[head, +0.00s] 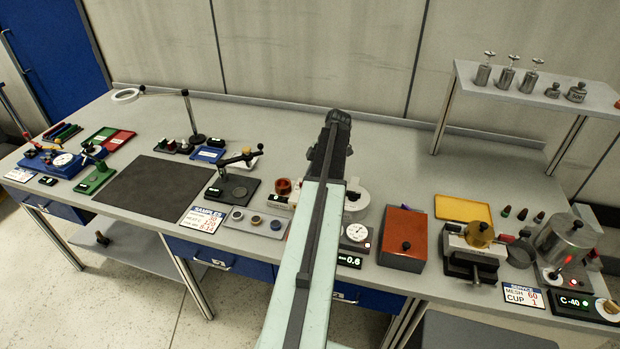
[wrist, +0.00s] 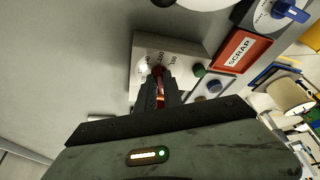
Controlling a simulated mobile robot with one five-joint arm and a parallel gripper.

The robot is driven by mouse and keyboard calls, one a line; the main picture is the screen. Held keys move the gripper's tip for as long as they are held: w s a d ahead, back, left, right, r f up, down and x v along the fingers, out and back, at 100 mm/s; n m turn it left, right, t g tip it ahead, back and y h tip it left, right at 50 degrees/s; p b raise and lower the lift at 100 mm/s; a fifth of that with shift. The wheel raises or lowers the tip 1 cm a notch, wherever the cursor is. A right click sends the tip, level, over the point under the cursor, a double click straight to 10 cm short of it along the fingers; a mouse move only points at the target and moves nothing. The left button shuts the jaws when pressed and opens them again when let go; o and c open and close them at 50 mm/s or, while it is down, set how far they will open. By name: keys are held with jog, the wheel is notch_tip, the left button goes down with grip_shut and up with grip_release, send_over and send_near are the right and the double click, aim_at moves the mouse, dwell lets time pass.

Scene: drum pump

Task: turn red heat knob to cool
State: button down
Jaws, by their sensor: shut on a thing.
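In the wrist view my gripper (wrist: 159,88) is shut on the red heat knob (wrist: 160,97). Only slivers of its red show between the dark fingers. The knob sits on a pale panel (wrist: 183,47) with a white printed scale (wrist: 160,58) around the knob. The scale's marks are too small to read surely, and the fingers cover part of it, so I cannot tell where the knob points. In the head view my arm runs up the middle of the bench, and I cannot make out the knob or the fingertips there.
In the head view, an orange-red box (head: 403,235) stands right of my arm.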

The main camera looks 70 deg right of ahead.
jog(key=shift+d+n, duration=0.1)
jog(key=shift+n, duration=0.4)
jog(key=c, duration=1.5)
grip_release()
jog(key=shift+r, duration=0.1)
jog(key=p+v, duration=0.7)
jog(key=shift+d+r, duration=0.2)
jog(key=shift+r, duration=0.05)
